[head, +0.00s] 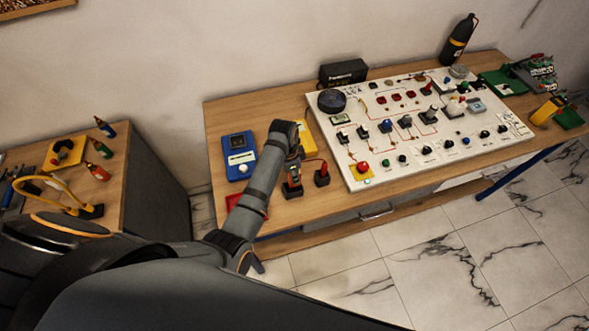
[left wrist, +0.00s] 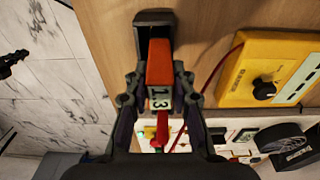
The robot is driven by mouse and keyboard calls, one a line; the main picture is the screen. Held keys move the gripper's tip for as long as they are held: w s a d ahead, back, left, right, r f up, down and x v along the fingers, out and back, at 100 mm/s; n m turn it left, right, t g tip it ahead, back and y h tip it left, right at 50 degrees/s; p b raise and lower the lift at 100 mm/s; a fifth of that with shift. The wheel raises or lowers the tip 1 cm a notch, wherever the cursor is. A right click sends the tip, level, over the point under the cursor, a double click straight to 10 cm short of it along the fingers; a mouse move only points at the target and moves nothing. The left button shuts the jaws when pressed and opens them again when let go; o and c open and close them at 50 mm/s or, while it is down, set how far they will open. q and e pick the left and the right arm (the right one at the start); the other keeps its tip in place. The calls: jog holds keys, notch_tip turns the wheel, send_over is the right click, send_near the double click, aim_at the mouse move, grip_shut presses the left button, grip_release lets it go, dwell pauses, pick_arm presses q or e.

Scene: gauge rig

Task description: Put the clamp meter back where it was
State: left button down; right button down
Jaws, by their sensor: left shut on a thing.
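My left gripper (head: 292,176) is at the front left of the workbench, beside the yellow meter. In the left wrist view, the gripper (left wrist: 159,98) is shut on a red body with a small pale display, which looks like the clamp meter (left wrist: 159,66). A black part (left wrist: 153,20) shows at its far end. In the head view, the arm and fingers hide much of the clamp meter (head: 293,188). I cannot tell whether it touches the table. My right gripper is in neither view.
A blue meter (head: 239,157) and yellow meter (head: 305,139) lie nearby; the yellow one also shows in the left wrist view (left wrist: 265,68). A red-and-black piece (head: 322,174) stands just right of the gripper. The white gauge panel (head: 357,178) fills the middle of the workbench (head: 222,108).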

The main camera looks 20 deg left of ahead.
pick_arm(q)
jog(key=c, duration=1.3)
grip_release()
jog(key=shift+s+r, duration=0.4)
jog(key=shift+s, duration=0.05)
jog(key=shift+o, duration=0.9)
jog(key=shift+s+r, duration=0.15)
jog(key=shift+s, duration=0.1)
jog(key=shift+w, duration=0.15)
jog(key=r, duration=0.2)
jog(key=r+b, duration=0.1)
jog(key=shift+a+r+b, duration=0.2)
jog(key=shift+r+b, duration=0.1)
jog(key=shift+r, duration=0.1)
notch_tip(320, 180, up, 6)
jog(key=b, duration=0.2)
send_over(289, 185)
jog(key=shift+s+r+p, duration=0.15)
jog(key=shift+r+p, duration=0.35)
jog(key=shift+p, duration=0.1)
jog(key=shift+s+r+p, duration=0.15)
jog(key=shift+r+p, duration=0.35)
jog(key=shift+p, duration=0.05)
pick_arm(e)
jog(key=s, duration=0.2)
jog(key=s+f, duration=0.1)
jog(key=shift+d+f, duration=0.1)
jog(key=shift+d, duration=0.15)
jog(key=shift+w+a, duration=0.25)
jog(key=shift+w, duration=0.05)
